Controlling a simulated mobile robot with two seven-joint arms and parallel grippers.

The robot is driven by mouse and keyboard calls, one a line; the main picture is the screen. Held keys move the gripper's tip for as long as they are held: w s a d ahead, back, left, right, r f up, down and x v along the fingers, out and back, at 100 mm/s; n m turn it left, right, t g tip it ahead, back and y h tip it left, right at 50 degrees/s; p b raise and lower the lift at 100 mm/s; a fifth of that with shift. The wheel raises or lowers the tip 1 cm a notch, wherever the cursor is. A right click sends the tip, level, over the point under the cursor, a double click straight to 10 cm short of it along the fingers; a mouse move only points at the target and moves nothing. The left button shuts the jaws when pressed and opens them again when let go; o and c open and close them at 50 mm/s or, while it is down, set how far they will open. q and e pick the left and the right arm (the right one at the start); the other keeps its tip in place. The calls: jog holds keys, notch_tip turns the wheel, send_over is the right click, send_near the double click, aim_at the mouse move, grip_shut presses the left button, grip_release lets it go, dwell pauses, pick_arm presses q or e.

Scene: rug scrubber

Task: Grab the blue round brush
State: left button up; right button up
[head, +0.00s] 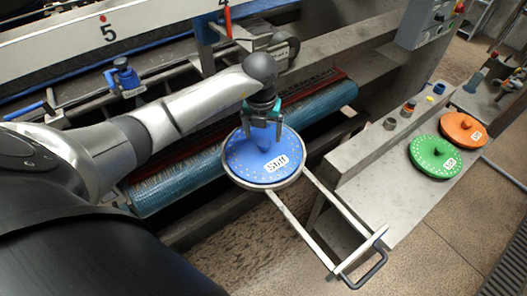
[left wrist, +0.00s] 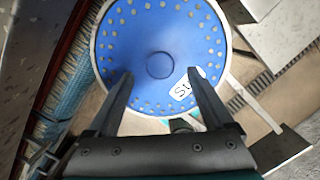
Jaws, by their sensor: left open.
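The blue round brush (head: 249,163) is a flat blue disc with a white label, lying in a metal ring holder (head: 228,176) with two rails. A blue knob stands at its middle, partly hidden by the gripper in the head view. My left gripper (head: 264,140) is above the disc, pointing down, with its fingers on either side of the knob. In the left wrist view the brush (left wrist: 135,45) fills the upper middle, and the open fingers (left wrist: 161,75) reach over it, with the round knob top between and slightly beyond the tips. I cannot tell whether they touch it. My right gripper is not in view.
A green disc (head: 432,162) and an orange disc (head: 460,134) lie on the grey bench (head: 385,185) at right, beside small coloured containers. A blue-wrapped roller (head: 180,185) runs behind the holder. The holder's black handle (head: 372,276) sticks out toward the front.

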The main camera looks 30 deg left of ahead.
aim_at(264, 140)
pick_arm(q)
jog(key=shift+w+a+f, duration=0.1)
jog(key=shift+w+f, duration=0.05)
jog(key=shift+f, duration=0.7)
jog(key=shift+w+f, duration=0.15)
jog(key=shift+f, duration=0.65)
jog(key=shift+c, duration=0.3)
grip_shut()
jog(key=shift+r, duration=0.1)
jog(key=shift+w+r, duration=0.1)
jog(key=shift+w, duration=0.05)
